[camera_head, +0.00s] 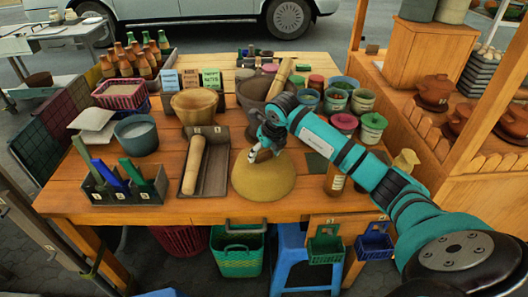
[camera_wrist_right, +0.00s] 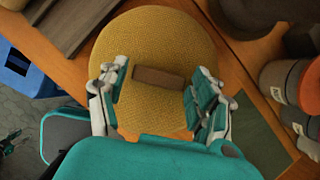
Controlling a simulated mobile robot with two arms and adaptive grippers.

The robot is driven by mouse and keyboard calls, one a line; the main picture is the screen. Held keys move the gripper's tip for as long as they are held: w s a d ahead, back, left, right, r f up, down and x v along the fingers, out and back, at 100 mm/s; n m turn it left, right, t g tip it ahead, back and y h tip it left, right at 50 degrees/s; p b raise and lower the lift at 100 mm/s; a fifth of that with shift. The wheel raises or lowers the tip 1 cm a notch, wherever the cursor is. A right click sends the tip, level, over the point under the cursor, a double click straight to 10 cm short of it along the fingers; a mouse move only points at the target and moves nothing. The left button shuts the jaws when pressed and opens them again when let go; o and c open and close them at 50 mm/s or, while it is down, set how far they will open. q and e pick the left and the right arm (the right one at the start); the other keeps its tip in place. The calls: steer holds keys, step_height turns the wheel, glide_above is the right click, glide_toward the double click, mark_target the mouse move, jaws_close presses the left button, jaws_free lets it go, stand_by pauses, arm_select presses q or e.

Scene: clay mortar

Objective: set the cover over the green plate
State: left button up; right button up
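The cover (camera_head: 262,185) is a woven yellow dome resting on the front middle of the wooden table. In the right wrist view the cover (camera_wrist_right: 155,50) shows from above, with a brown bar handle (camera_wrist_right: 158,77) on top. My right gripper (camera_head: 262,150) is over the top of the cover. Its fingers (camera_wrist_right: 160,98) are spread on either side of the handle, with gaps, holding nothing. A flat dark green piece (camera_wrist_right: 262,138) lies right of the cover in the wrist view, partly hidden; I cannot tell if it is the green plate.
A dark tray with a rolling pin (camera_head: 194,165) is close left of the cover. A mortar (camera_head: 256,98) and several jars stand behind. A bottle (camera_head: 335,180) stands to the right. A dark box with green and blue items (camera_head: 128,192) is at front left.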

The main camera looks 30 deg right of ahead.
steer(key=shift+o, duration=1.2)
steer(key=shift+r, duration=0.1)
steer(key=v, duration=1.2)
